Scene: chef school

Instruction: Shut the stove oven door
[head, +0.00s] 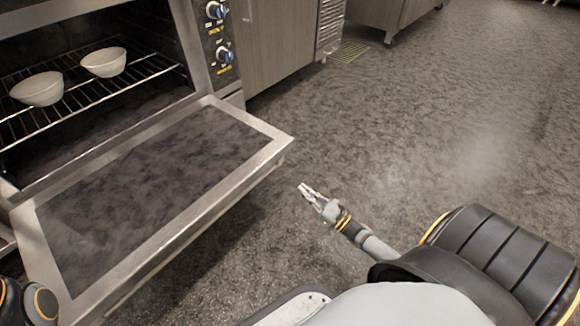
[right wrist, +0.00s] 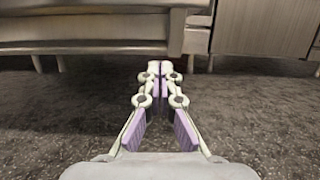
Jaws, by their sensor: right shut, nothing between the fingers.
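The oven door (head: 262,131) hangs open and lies about level, reaching out in front of the oven (head: 95,75). It is a metal frame around a dark glass panel (head: 130,195). My right gripper (head: 306,190) is shut and empty, low and just to the right of the door's outer right corner, apart from it. In the right wrist view the shut fingers (right wrist: 157,68) point toward a long metal edge (right wrist: 85,47) above the floor. My left gripper is not in view; only a bit of my left arm shows at the bottom left corner.
Two white bowls, one at left (head: 37,90) and one further right (head: 103,62), stand on the oven's wire rack (head: 85,90). A control panel with blue knobs (head: 222,52) is beside the oven opening. Cabinets (head: 280,40) stand behind. The floor (head: 420,120) to the right is clear.

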